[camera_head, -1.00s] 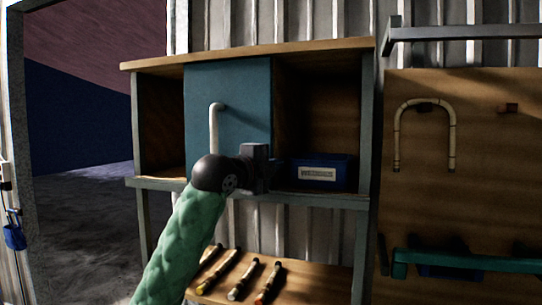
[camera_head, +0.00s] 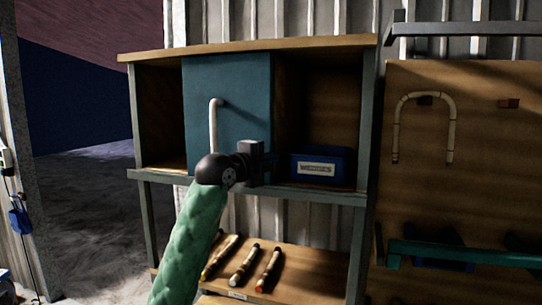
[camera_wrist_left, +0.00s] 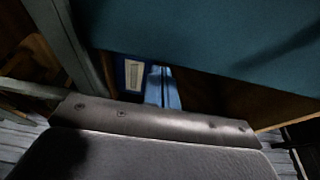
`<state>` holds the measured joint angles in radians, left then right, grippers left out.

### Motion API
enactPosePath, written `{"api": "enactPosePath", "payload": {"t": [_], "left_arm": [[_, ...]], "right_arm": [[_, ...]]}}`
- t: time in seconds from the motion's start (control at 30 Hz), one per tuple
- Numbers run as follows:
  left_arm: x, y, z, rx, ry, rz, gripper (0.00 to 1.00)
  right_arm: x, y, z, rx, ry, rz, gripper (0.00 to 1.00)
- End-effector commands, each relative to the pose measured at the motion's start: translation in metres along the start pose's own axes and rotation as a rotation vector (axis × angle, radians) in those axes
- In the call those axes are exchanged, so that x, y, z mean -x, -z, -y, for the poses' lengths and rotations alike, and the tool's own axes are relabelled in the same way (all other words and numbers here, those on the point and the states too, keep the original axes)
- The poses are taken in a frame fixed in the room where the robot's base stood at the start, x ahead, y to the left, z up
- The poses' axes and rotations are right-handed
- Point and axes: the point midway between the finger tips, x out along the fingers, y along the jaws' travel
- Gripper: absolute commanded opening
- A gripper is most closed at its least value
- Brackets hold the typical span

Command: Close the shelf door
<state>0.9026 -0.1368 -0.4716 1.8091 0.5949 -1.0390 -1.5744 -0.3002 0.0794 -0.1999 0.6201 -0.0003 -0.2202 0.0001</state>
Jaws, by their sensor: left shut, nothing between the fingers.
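The shelf (camera_head: 250,45) is a wooden-topped cabinet with grey posts. Its teal door (camera_head: 240,95) has a pale vertical handle (camera_head: 213,125) near its left side. The door covers the middle of the shelf, with open space on both sides. My left gripper (camera_head: 251,162) is shut and empty, in front of the door's lower right corner; I cannot tell whether it touches the door. In the left wrist view the door (camera_wrist_left: 200,35) fills the upper right, close to the gripper. My right gripper is not in view.
A blue box (camera_head: 318,167) with a white label stands in the right compartment, just right of my gripper. Several rattan pieces (camera_head: 243,265) lie on the lower board. A wooden panel (camera_head: 480,190) with a bent rattan piece (camera_head: 425,98) stands at right.

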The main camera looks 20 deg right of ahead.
Motion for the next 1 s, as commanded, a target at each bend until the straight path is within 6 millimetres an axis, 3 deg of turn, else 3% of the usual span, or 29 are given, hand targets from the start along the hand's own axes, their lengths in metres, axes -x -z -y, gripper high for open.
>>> {"api": "enactPosePath", "payload": {"t": [0.47,0.93,1.0], "left_arm": [[0.003,-0.007,-0.002,-0.002,0.0,0.002,0.0],[0.022,-0.063,-0.004,-0.002,-0.002,0.005,0.0],[0.026,-0.073,-0.003,-0.003,0.0,0.004,0.0]], "right_arm": [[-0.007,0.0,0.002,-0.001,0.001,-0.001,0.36],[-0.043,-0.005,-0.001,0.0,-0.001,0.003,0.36],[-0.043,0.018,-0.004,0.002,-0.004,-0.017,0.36]]}}
